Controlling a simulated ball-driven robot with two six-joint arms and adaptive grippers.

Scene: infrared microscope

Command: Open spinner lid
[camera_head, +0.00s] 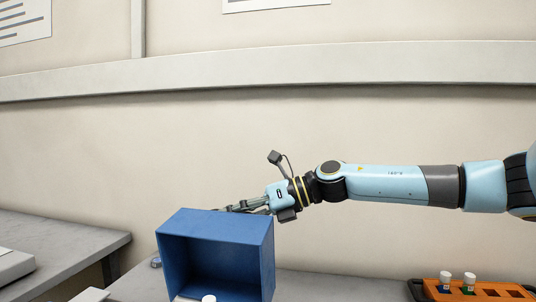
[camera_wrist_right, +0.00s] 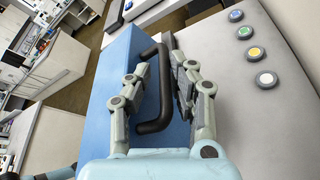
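The spinner's blue lid (camera_head: 214,226) stands raised at the bottom centre of the head view, with its hollow inner side facing me. In the right wrist view the lid's blue outer face (camera_wrist_right: 116,62) carries a black U-shaped handle (camera_wrist_right: 167,85). My right gripper (camera_head: 232,206) reaches behind the lid's top edge, and its fingertips are largely hidden there. In the wrist view its fingers (camera_wrist_right: 160,75) stand apart, one on each side of the handle bar, with a visible gap. Whether either finger touches the bar is unclear.
A pale panel with several coloured buttons (camera_wrist_right: 256,53) lies right of the lid in the wrist view. An orange rack (camera_head: 485,290) with capped tubes stands at the lower right. A white cap (camera_head: 208,298) shows below the lid. A grey counter (camera_head: 55,245) is at left.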

